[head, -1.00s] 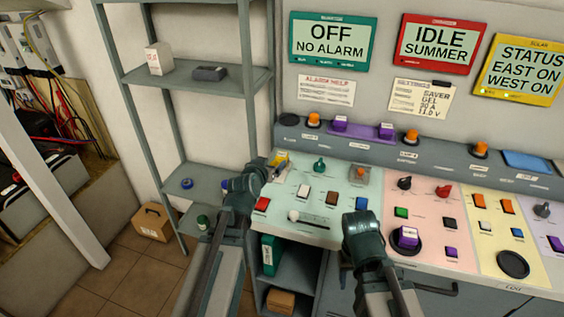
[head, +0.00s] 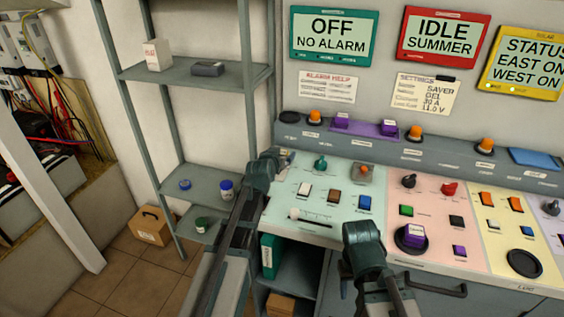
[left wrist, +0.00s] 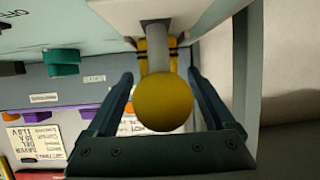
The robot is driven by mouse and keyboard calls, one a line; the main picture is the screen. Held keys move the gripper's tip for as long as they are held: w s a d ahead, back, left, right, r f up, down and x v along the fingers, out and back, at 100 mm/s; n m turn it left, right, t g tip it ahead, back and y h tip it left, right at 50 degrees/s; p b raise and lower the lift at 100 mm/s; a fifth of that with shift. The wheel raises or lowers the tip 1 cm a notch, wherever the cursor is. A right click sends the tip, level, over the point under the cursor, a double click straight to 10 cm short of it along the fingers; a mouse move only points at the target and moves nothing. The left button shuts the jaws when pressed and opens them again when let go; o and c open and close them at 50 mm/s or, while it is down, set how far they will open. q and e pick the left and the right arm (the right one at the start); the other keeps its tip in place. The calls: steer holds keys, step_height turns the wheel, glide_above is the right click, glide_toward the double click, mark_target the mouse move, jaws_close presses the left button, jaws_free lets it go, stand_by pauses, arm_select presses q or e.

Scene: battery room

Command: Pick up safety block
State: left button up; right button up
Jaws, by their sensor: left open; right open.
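In the left wrist view a yellow piece with dark bands (left wrist: 143,55) sits around a grey shaft, partly behind a round yellow knob (left wrist: 163,102); it may be the safety block, but I cannot read a label. My left gripper (left wrist: 158,73) is open, its two fingers either side of the knob and shaft; I cannot tell whether they touch. In the head view my left gripper (head: 264,166) is at the console's left end and hides that spot. My right gripper (head: 362,238) is open and empty-looking at the console's front edge, its fingertips not clearly seen.
The sloped console (head: 335,179) has coloured buttons and knobs. A purple block (head: 415,233) sits on a black disc right of my right gripper. A grey shelf unit (head: 205,189) stands close left of my left arm.

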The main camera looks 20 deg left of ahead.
arm_select(q)
jaws_close()
stand_by(0.4)
steer(key=shift+r, duration=0.15)
step_height(320, 180, up, 10)
steer(key=p, duration=1)
